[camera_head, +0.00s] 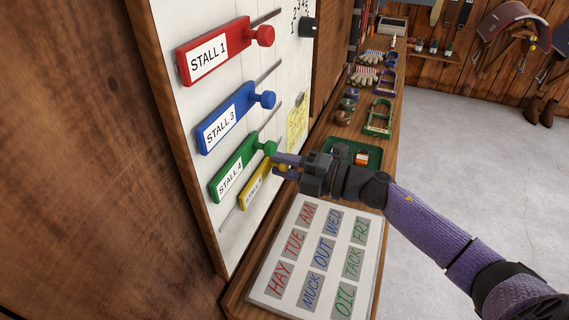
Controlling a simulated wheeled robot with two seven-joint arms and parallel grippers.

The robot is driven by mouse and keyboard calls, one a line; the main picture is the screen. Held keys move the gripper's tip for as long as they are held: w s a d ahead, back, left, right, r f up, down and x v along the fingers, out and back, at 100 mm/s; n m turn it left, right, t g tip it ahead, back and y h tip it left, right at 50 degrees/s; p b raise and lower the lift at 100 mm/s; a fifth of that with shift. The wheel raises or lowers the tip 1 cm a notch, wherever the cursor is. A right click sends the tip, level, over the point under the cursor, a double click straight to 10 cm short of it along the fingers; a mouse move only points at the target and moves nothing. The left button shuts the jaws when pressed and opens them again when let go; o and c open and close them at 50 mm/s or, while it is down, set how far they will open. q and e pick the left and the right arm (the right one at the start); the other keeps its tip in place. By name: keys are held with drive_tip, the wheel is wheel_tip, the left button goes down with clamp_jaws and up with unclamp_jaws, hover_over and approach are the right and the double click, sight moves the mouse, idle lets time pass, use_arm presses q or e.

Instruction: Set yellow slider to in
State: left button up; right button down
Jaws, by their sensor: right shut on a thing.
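The yellow slider (256,188) is the lowest of the sliders on the white board, partly hidden behind the green slider and my gripper. Its label is only partly visible. My right gripper (277,166) is at the yellow slider's right end, shut on its knob, which shows only in small part between the fingers. The green slider (233,176), marked STALL 4, lies just above, its knob close to my fingers. My left gripper is not in view.
A blue slider (227,118) and a red slider (214,54) sit higher on the white board (186,104). Below my right arm lies a word board (344,268) with lettered tiles. A green tray (373,150) and several small items stand on the shelf behind.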

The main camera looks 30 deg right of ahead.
sight(258, 185)
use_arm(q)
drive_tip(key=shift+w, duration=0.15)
use_arm(e)
drive_tip(key=shift+s, duration=0.1)
drive_tip(key=s+a+p, duration=0.1)
drive_tip(key=a+p, duration=0.1)
drive_tip(key=s+a+p, duration=0.2)
drive_tip(key=shift+s+r, duration=0.15)
drive_tip(key=shift+s, duration=0.15)
drive_tip(key=shift+a, duration=0.15)
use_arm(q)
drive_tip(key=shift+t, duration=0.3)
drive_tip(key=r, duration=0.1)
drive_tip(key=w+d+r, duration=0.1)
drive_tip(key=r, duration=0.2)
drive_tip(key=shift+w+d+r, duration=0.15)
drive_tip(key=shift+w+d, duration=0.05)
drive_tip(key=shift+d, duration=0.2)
use_arm(e)
drive_tip(key=shift+f, duration=0.25)
drive_tip(key=shift+c, duration=2)
unclamp_jaws()
drive_tip(key=shift+s+a, duration=0.1)
drive_tip(key=shift+s, duration=0.05)
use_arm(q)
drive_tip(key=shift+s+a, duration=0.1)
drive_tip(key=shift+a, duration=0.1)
